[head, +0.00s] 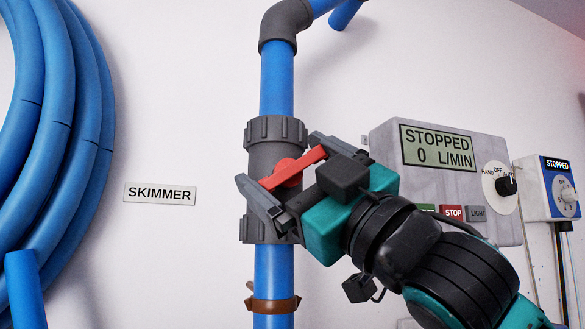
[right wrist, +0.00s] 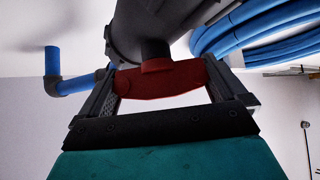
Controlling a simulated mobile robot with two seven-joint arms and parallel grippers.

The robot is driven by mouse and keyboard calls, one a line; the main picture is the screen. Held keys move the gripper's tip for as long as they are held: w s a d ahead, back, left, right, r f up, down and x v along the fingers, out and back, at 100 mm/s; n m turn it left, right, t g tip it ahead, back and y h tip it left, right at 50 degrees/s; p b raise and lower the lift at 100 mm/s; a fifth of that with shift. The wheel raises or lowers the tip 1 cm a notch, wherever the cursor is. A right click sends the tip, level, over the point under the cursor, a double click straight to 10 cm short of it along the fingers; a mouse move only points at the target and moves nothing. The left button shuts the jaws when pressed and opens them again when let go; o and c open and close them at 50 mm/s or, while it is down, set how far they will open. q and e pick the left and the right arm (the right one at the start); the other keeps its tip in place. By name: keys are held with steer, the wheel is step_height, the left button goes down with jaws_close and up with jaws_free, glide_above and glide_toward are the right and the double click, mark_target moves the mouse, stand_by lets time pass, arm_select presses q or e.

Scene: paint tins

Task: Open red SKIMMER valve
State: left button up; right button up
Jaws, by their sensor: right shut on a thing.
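The red valve handle (head: 292,168) sits on a grey valve body (head: 265,155) in a vertical blue pipe. The handle lies across the pipe, tilted with its right end higher. The SKIMMER label (head: 160,194) is on the wall to its left. My right gripper (head: 282,162) has its fingers at the two ends of the handle and is shut on it. In the right wrist view the red handle (right wrist: 160,80) spans between the two fingers, with the grey valve body (right wrist: 140,30) behind it. My left gripper is not in view.
A grey control box (head: 450,165) reading STOPPED, 0 L/MIN, with a knob and buttons, is right of the valve, partly behind my right arm. A smaller box (head: 553,190) hangs farther right. A coiled blue hose (head: 60,130) hangs at the left.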

stand_by(0.5)
steer(key=o, duration=0.6)
steer(key=b+v, duration=0.3)
steer(key=v, duration=1)
steer(key=shift+w, duration=0.1)
steer(key=shift+c, duration=0.2)
